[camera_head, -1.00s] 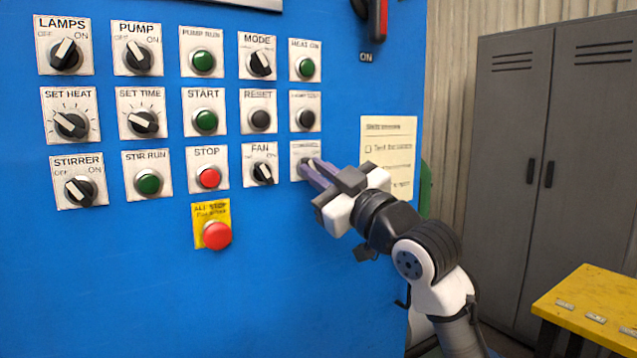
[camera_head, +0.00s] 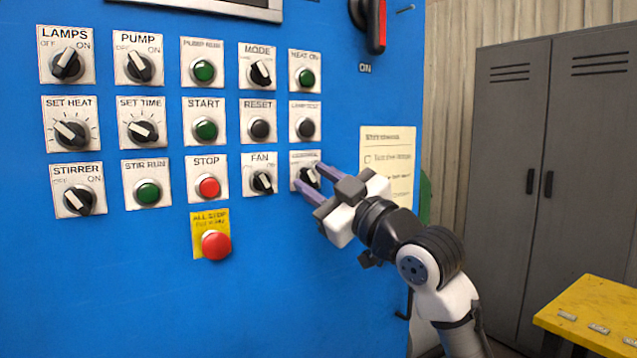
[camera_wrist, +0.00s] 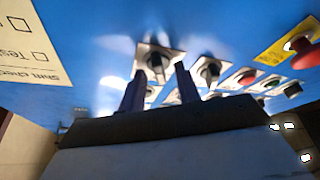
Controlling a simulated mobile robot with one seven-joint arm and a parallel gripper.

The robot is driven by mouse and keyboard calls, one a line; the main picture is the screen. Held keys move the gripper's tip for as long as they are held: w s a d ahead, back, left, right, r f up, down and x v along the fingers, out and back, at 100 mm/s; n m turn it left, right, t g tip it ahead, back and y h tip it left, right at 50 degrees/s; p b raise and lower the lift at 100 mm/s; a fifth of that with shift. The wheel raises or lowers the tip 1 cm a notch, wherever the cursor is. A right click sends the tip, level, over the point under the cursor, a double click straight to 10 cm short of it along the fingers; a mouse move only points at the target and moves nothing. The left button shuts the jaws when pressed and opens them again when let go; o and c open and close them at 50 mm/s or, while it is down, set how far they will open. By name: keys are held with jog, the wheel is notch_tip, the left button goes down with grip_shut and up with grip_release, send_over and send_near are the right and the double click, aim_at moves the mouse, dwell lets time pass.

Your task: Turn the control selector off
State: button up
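The control selector (camera_head: 309,178) is a black rotary knob with a pale pointer on a white plate. It is at the right end of the lowest row of the blue panel. Its label is too blurred to read fully. My gripper (camera_head: 312,179) is open, with its two purple fingers apart, one above and one below the knob in the head view. In the wrist view the control selector (camera_wrist: 155,62) shows between and beyond the fingertips of my gripper (camera_wrist: 159,85). I cannot tell whether the fingers touch it.
The FAN selector (camera_head: 262,181) is just left of the control selector. The red ALL STOP button (camera_head: 216,245) on a yellow plate is lower left. A paper checklist (camera_head: 388,165) is fixed to the panel on the right. A grey locker (camera_head: 505,200) and yellow table (camera_head: 590,310) stand at right.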

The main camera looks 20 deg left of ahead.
jog(key=b+v, duration=0.3)
jog(key=v, duration=1.1)
jog(key=shift+a, duration=0.1)
